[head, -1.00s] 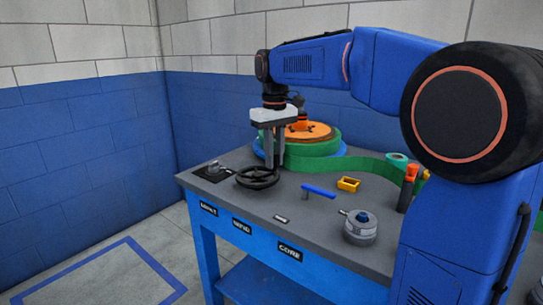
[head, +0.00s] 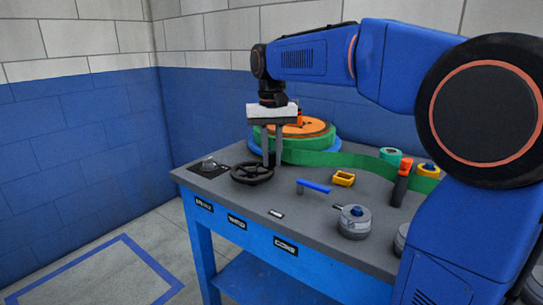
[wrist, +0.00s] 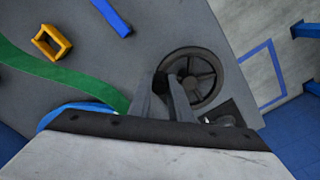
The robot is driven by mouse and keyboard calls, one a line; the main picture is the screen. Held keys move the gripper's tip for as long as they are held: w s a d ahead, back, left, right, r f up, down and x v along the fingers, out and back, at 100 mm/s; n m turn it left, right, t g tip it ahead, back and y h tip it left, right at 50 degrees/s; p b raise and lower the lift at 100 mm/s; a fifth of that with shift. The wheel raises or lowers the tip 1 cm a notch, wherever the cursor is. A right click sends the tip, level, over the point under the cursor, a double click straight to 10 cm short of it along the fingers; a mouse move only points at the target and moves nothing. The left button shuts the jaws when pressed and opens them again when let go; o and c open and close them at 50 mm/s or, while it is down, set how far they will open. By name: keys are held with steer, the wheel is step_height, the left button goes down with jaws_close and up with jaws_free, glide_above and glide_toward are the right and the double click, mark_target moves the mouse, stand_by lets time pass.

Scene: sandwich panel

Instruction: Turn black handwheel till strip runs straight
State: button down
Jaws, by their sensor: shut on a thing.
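The black handwheel (head: 252,173) lies flat at the table's near left, and it also shows in the wrist view (wrist: 197,77). My gripper (head: 271,163) points down at the wheel's far right side. In the wrist view my gripper (wrist: 166,90) is shut on the black handwheel at its rim, where the fingers partly hide the grip. The green strip (head: 356,161) leaves the reel with the orange top (head: 303,129) and runs right across the back of the table. The strip looks curved in the wrist view (wrist: 70,78). My arm hides its right end.
On the table (head: 225,188) are a blue-handled tool (head: 314,187), a yellow square ring (head: 344,179), a grey canister (head: 354,222) and an orange-topped black tool (head: 403,182). A black plate with a knob (head: 209,165) sits left of the wheel. The front middle is mostly clear.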

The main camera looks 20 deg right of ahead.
steer(key=c, duration=1.6)
jaws_free()
step_height(320, 180, up, 18)
steer(key=shift+f, duration=0.25)
steer(key=shift+s, duration=0.1)
